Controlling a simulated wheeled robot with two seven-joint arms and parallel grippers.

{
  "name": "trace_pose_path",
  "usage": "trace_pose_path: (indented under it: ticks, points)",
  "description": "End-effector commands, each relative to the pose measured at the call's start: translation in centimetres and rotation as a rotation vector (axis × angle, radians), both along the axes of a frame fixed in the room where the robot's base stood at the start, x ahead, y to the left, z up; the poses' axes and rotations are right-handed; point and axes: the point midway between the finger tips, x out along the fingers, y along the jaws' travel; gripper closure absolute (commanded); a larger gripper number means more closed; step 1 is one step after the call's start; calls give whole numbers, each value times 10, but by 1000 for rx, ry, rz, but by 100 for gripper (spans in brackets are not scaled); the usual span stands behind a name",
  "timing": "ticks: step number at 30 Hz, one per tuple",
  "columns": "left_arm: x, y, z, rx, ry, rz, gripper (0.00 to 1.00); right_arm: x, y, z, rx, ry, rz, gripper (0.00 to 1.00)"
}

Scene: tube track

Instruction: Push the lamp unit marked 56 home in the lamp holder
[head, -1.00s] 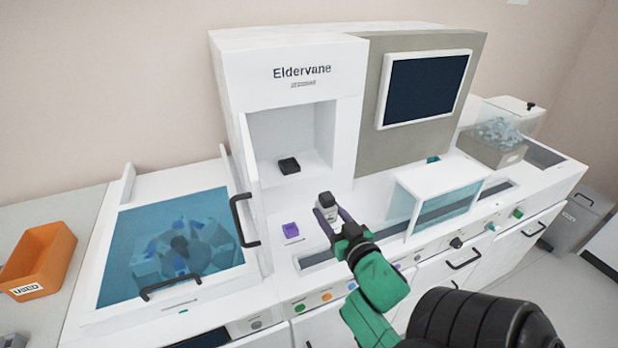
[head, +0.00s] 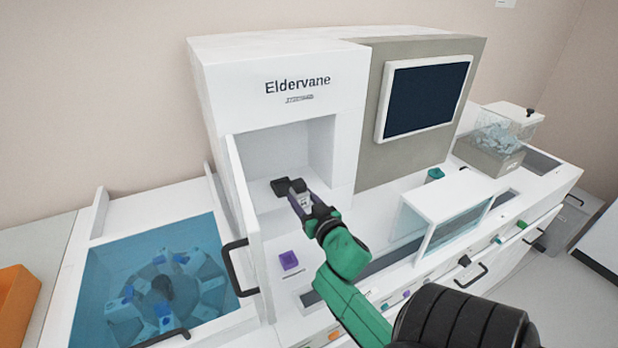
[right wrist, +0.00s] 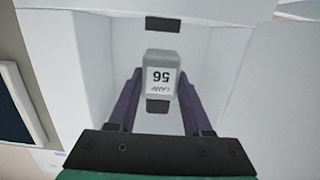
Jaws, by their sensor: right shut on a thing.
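The lamp unit marked 56 (head: 298,185), with a dark cap, is at the front of the recess in the white Eldervane cabinet. In the right wrist view the lamp unit (right wrist: 162,76) shows its label upside down between the purple fingers. My right gripper (head: 300,200) is shut on it. The black lamp holder (head: 280,187) sits on the recess floor, right beside the unit in the head view. I cannot tell whether they touch or whether the unit is in the holder. My left gripper is not in view.
The open recess door (head: 242,228) stands left of my gripper. A clear-sided cover (head: 450,215) stands right.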

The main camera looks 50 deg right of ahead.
Motion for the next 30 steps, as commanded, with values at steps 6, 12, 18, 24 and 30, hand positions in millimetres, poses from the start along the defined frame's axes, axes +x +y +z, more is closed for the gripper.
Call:
trace_pose_path:
  ticks: [6,12,18,24,30]
  points:
    - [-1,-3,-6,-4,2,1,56,27,-9,0,-3,-2,2,100]
    - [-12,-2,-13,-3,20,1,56,50,-17,-1,-3,-2,1,100]
    - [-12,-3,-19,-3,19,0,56,73,-26,-1,-3,-1,0,100]
    - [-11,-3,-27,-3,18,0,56,97,-34,-1,-3,-2,-1,100]
    - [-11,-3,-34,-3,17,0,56,120,-42,-1,-2,-2,-1,100]
